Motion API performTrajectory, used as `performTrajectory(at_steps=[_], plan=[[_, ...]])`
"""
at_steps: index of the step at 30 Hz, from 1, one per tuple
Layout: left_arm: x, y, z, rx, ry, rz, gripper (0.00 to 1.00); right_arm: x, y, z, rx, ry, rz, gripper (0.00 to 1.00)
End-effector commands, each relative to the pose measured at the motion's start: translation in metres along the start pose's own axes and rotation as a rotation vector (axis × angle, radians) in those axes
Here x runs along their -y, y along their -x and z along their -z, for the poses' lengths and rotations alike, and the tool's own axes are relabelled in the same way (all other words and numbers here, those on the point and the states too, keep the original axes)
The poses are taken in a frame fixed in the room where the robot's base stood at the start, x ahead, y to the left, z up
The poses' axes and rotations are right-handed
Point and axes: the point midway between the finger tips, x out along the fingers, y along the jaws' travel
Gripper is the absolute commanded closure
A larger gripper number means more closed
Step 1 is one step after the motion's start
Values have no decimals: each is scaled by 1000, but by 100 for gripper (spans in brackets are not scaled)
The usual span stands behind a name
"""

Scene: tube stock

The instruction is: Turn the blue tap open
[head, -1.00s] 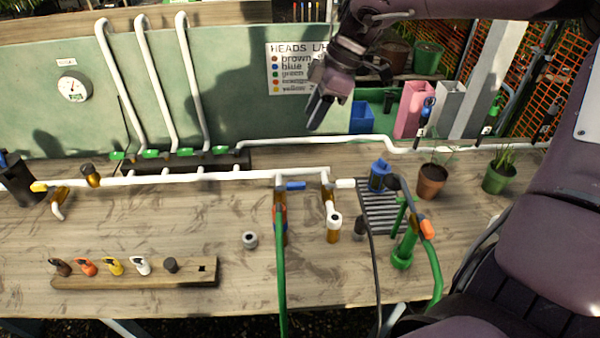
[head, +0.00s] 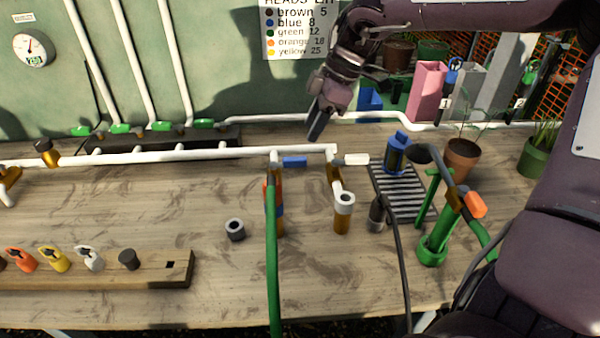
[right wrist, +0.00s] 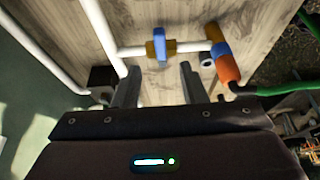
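The blue tap (head: 295,161) sits on a short branch off the white pipe (head: 180,155), above the green hose's blue and orange connector (head: 273,208). Its blue lever lies across the branch. In the right wrist view the blue lever (right wrist: 159,46) stands on a brass body just beyond my fingertips. My right gripper (head: 316,130) is above and behind the pipe, pointing down toward it. In the wrist view my right gripper (right wrist: 160,72) is open and empty, with the lever roughly centred ahead of the gap and apart from both fingers. My left gripper is out of view.
A white-handled tap (head: 352,159) is on the branch just right. A loose grey fitting (head: 235,230) lies on the bench. The wooden rack (head: 181,268) is at front left.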

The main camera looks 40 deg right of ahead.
Motion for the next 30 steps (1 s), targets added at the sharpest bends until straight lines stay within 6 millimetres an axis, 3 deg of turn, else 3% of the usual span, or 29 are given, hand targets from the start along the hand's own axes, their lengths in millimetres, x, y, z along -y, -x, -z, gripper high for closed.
performTrajectory(at_steps=[2, 7, 18, 30], plan=[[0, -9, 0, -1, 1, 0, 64, 0, -8, -3, 0, 1, -1, 62], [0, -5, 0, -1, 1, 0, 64, 1, -21, -3, 2, 1, 4, 62], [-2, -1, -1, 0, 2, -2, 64, 0, -75, -3, 2, 1, 3, 62], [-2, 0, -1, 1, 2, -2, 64, 0, -84, -2, 0, 1, -1, 62]])
